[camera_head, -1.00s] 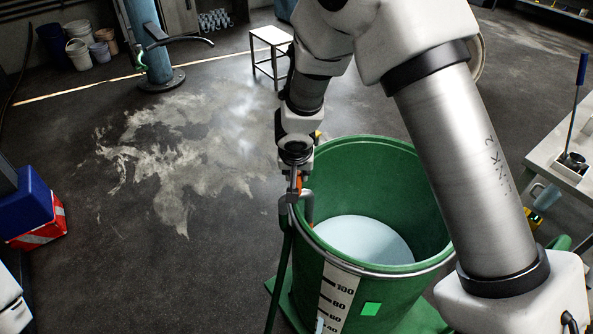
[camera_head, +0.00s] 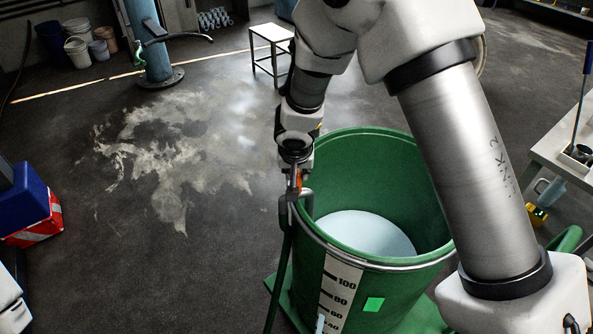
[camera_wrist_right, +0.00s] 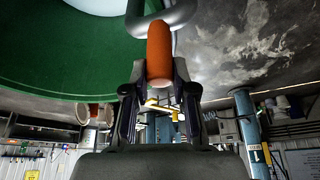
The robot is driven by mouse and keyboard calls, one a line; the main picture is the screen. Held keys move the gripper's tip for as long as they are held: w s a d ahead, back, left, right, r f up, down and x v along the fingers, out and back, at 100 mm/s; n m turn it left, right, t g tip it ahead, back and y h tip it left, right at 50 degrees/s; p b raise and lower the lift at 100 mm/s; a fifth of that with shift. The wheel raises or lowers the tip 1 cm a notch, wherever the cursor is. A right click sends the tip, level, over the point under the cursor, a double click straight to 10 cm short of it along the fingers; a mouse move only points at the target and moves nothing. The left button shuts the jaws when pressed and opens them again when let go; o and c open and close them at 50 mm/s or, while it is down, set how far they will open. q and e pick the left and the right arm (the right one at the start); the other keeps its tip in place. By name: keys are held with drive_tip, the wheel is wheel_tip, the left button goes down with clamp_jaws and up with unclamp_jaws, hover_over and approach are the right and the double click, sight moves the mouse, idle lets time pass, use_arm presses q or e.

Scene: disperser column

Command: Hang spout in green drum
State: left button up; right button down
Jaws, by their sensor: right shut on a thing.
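The spout is a grey bent pipe (camera_head: 308,203) with an orange grip and a dark green hose (camera_head: 284,262) hanging down outside the drum. In the right wrist view its orange grip (camera_wrist_right: 159,52) sits between the fingers and its grey bend (camera_wrist_right: 178,14) lies beyond. The green drum (camera_head: 345,253) stands open with pale liquid inside. The spout is at the drum's left rim, its bend reaching over the inner side; I cannot tell whether it rests on the rim. My right gripper (camera_head: 294,178) is shut on the orange grip. My left gripper is out of view.
A white stool (camera_head: 271,36) and a blue column (camera_head: 149,45) stand behind. A blue and red box (camera_head: 30,205) is at the left. A bench (camera_head: 560,155) stands at the right. Floor left of the drum is clear, with a pale stain.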

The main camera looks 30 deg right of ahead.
drive_tip(key=shift+f+b, duration=0.25)
drive_tip(key=shift+b, duration=0.1)
drive_tip(key=c, duration=0.9)
unclamp_jaws()
drive_tip(key=shift+o, duration=0.2)
drive_tip(key=v, duration=1.2)
